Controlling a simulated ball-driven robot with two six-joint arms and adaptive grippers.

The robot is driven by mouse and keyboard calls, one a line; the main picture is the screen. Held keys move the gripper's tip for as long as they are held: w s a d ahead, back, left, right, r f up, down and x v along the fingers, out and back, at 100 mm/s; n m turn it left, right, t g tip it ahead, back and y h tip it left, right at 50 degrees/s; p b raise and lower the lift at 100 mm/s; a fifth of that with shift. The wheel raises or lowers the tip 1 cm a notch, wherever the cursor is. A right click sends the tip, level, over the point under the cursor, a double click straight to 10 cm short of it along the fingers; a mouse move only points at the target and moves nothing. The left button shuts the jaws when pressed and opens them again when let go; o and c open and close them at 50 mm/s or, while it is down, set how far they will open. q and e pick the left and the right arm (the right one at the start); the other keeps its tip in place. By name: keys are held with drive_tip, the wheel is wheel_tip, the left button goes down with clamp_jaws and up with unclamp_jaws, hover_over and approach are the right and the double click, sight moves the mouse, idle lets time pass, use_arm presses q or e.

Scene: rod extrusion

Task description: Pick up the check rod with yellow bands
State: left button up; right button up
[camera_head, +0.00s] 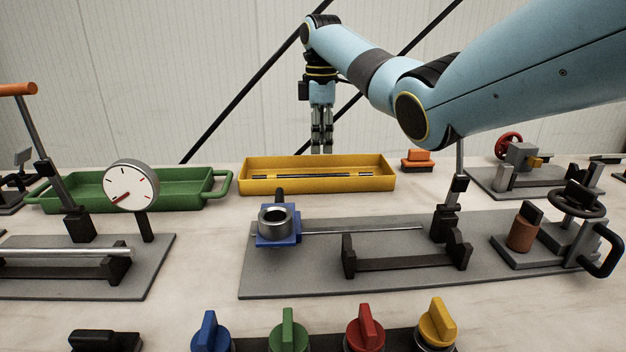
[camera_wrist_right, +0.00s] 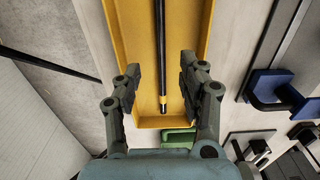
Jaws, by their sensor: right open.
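The check rod (camera_head: 330,176) lies lengthwise in the yellow tray (camera_head: 320,188) in the head view. In the right wrist view the dark rod (camera_wrist_right: 161,50) shows a yellow band near its lower end and runs along the yellow tray (camera_wrist_right: 131,35). My right gripper (camera_head: 321,149) points down over the back of the tray in the head view. In the right wrist view its fingers (camera_wrist_right: 160,68) are open and empty, one on each side of the rod's line, apart from it. The rod's far end is cut off there. My left gripper is not in view.
A green tray (camera_head: 190,201) with handles stands left of the yellow tray. An orange block (camera_head: 417,157) stands to its right. A grey fixture plate (camera_head: 300,284) with a blue holder (camera_head: 278,240) lies in front. Coloured knobs (camera_head: 288,333) line the front edge.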

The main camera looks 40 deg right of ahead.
wheel_tip(320, 180, down, 7)
drive_tip(key=shift+s+f, duration=0.15)
drive_tip(key=shift+f, duration=0.05)
clamp_jaws()
idle(0.4)
